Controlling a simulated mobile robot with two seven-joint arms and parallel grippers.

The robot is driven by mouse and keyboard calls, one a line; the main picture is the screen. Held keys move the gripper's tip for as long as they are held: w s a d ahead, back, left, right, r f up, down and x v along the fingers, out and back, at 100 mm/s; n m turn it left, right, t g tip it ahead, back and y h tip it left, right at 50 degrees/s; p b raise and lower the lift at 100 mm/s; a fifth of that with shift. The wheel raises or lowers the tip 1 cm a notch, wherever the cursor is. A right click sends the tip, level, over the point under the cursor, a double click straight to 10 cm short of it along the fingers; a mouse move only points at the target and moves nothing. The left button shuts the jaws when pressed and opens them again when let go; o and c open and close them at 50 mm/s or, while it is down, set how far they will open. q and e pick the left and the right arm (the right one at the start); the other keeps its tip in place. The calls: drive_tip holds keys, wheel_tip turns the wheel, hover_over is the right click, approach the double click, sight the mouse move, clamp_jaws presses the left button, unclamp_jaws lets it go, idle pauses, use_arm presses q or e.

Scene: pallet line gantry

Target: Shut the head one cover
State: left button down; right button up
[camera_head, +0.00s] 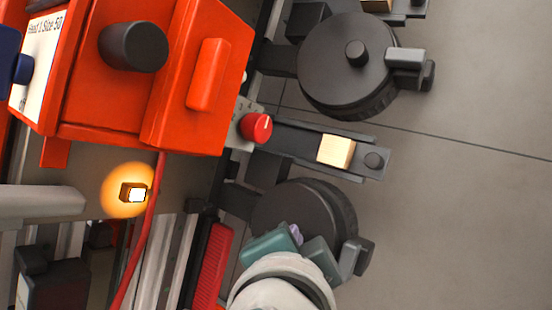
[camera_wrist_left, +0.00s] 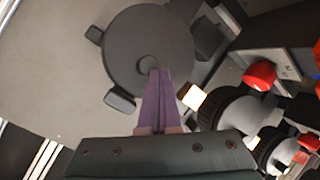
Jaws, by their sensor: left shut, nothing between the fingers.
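A dark round cover (camera_head: 290,210) with a thick rim sits low in the head view, partly hidden by my left gripper (camera_head: 297,235). A second dark round cover (camera_head: 325,78) with a centre knob and a side latch lies above it. No readable mark on either shows which is head one. In the left wrist view, my left gripper (camera_wrist_left: 160,75) has its purple fingers together and empty. Their tips overlap the lower edge of the knob (camera_wrist_left: 148,64) on a round cover (camera_wrist_left: 130,40); contact cannot be told. My right gripper is not in view.
An orange box (camera_head: 105,100) with a black knob and a label reading roughly "Head 1 Size 50" stands upper left. A red dial (camera_head: 255,127), a bracket with a pale block (camera_head: 336,151) and a lit lamp (camera_head: 133,192) are nearby. Grey floor (camera_head: 470,220) is clear at right.

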use_arm(q)
drive_tip(key=shift+w+d+b, duration=0.45)
drive_tip(key=shift+d+b, duration=0.2)
drive_tip(key=shift+d, duration=0.15)
drive_tip(key=shift+s+a+r+p, duration=0.2)
drive_tip(key=shift+r+p, duration=0.15)
drive_tip(key=shift+p, duration=0.2)
drive_tip(key=s+a+r+p, duration=0.4)
drive_tip(key=s+a+p, duration=0.1)
drive_tip(key=s+p, duration=0.2)
drive_tip(key=shift+p, duration=0.85)
